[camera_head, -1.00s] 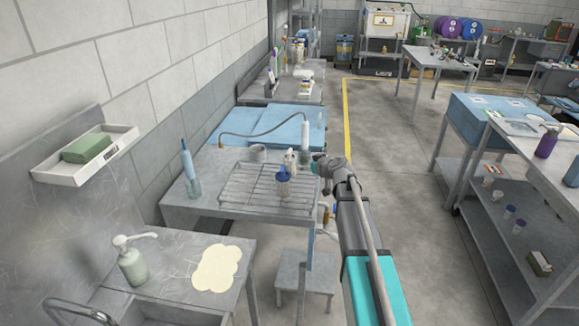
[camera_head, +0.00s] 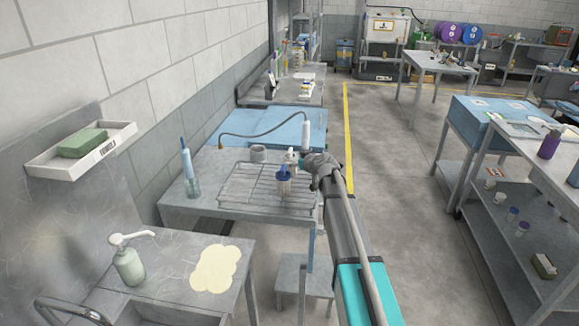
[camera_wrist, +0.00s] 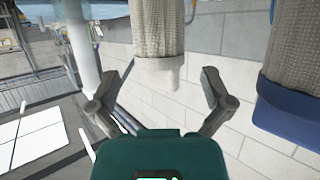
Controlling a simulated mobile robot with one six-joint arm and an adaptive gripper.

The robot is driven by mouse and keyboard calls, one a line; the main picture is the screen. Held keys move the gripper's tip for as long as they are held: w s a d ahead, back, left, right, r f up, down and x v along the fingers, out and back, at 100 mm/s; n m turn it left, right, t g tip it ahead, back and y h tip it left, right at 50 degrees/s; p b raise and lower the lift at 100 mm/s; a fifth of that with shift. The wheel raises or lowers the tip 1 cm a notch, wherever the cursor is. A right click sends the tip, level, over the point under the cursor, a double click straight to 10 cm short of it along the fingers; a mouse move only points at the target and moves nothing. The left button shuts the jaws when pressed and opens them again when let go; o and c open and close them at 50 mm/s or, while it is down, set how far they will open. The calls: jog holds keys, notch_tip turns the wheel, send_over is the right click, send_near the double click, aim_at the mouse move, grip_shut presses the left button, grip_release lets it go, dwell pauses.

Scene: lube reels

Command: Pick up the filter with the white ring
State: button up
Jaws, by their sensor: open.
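The filter with the white ring (camera_wrist: 160,68) shows in the wrist view as a pale mesh cylinder with a white end, between and beyond my fingertips. It also shows in the head view as a small white shape (camera_head: 291,156) at the back of the wire rack. My gripper (camera_wrist: 167,80) is open, with nothing held between its fingers. In the head view, my gripper (camera_head: 307,165) is at the rack's right side, close to the white filter. A second filter with a blue end (camera_wrist: 298,112) stands at the right of the wrist view and nearer the front of the rack (camera_head: 283,184).
The wire rack (camera_head: 245,188) lies on a metal table. A white cylinder with a hose (camera_head: 305,138) stands just behind the filters. Open floor lies right of my arm.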

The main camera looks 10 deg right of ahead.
aim_at(294, 161)
jog(key=shift+b+x, duration=1.05)
jog(key=shift+x, duration=1.6)
jog(key=shift+s, duration=0.1)
jog(key=shift+d, duration=0.1)
jog(key=c, duration=1)
jog(key=shift+c, duration=0.2)
jog(key=shift+r, duration=0.2)
notch_tip(294, 161, up, 10)
jog(key=p, duration=1)
jog(key=shift+f, duration=0.2)
